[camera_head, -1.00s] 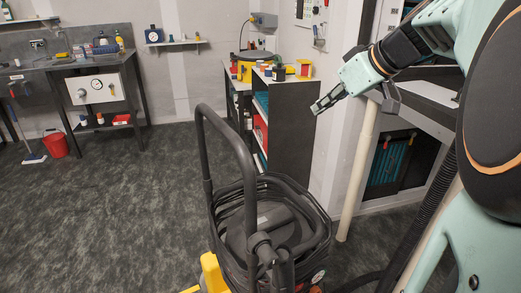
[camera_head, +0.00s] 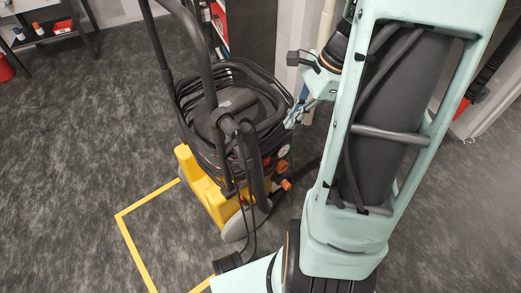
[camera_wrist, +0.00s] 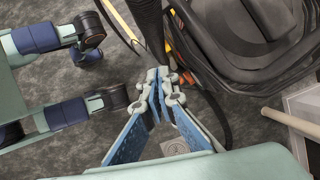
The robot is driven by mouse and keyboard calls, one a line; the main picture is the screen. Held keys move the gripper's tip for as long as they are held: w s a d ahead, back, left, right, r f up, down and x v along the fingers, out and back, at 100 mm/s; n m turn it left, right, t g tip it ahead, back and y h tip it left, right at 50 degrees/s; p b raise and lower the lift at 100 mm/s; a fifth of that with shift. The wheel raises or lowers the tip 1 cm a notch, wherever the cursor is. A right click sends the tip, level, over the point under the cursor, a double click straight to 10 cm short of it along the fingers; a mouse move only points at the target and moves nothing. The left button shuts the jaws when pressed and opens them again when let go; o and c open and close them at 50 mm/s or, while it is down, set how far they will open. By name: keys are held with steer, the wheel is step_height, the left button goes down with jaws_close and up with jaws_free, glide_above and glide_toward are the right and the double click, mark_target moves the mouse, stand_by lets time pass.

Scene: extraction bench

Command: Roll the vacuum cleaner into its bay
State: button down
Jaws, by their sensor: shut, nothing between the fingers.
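The vacuum cleaner (camera_head: 228,105) is black with a yellow base (camera_head: 205,190), a tall black push handle and a coiled hose. It stands upright on the floor in the middle of the head view. Yellow tape (camera_head: 133,240) marks a bay on the floor, in front and to the left of it. The yellow base reaches the tape's far end; the bay's right part is hidden. My gripper (camera_head: 297,115) is shut and empty at the vacuum's right side. In the wrist view my gripper (camera_wrist: 160,80) points past the vacuum body (camera_wrist: 240,45); contact cannot be told.
A bench leg and low shelf (camera_head: 40,35) stand at the upper left, with part of a red bucket (camera_head: 5,68) at the edge. A dark shelf unit (camera_head: 250,35) stands behind the vacuum, beside a pale pipe (camera_head: 325,25). The floor at left is clear.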

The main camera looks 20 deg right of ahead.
steer(key=a+f+m+b, duration=0.1)
steer(key=a+f+b, duration=0.3)
steer(key=a+f, duration=0.4)
step_height(320, 180, down, 3)
steer(key=shift+r+m+g, duration=0.15)
steer(key=shift+m+g, duration=0.15)
steer(key=shift+m, duration=0.1)
steer(key=shift+w, duration=0.1)
